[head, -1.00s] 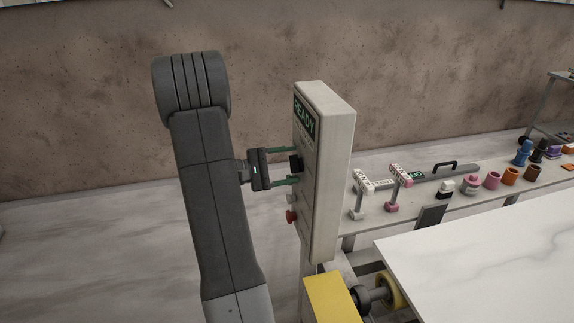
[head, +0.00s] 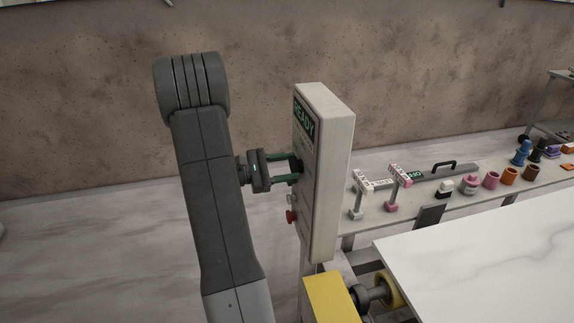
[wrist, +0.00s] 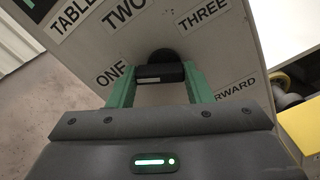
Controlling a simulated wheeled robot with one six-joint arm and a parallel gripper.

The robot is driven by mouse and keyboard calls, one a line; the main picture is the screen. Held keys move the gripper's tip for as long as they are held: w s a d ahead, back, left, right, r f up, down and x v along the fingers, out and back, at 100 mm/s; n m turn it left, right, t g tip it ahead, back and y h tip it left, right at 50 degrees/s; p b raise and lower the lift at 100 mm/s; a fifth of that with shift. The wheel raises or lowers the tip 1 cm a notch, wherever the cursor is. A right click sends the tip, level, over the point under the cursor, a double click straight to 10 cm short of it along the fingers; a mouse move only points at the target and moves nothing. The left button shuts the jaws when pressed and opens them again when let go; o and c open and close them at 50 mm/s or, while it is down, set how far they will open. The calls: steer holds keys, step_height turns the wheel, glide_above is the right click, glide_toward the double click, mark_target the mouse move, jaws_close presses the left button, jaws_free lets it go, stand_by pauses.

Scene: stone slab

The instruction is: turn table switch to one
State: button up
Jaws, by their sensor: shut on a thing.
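The table switch is a black rotary knob (wrist: 162,66) on the face of an upright control box (head: 330,170). Labels ONE, TWO and THREE ring the knob in the wrist view, with part of a TABLE label at top left. My gripper (head: 294,170) is shut on the knob, and its green fingers (wrist: 157,88) sit on either side of it. A pale mark on the knob's grip shows between the fingers. I cannot tell for certain which label the knob points to. In the head view the knob is mostly hidden by the fingers.
A red button (head: 291,216) sits lower on the box face, below my gripper. A yellow block (head: 330,300) and a white stone slab (head: 480,260) are to the right. A bench (head: 440,212) with tools and colored cups stands behind.

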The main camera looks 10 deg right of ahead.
steer(key=o, duration=1)
steer(key=a+b, duration=0.1)
steer(key=a, duration=0.3)
steer(key=a+b, duration=0.1)
steer(key=a, duration=0.4)
steer(key=a+b, duration=0.1)
steer(key=a, duration=0.3)
steer(key=shift+s+a, duration=0.4)
steer(key=d+p, duration=0.1)
steer(key=d, duration=0.3)
steer(key=d+p, duration=0.1)
steer(key=d, duration=0.4)
steer(key=d+p, duration=0.1)
steer(key=d, duration=0.4)
steer(key=shift+w, duration=0.4)
steer(key=shift+a, duration=0.1)
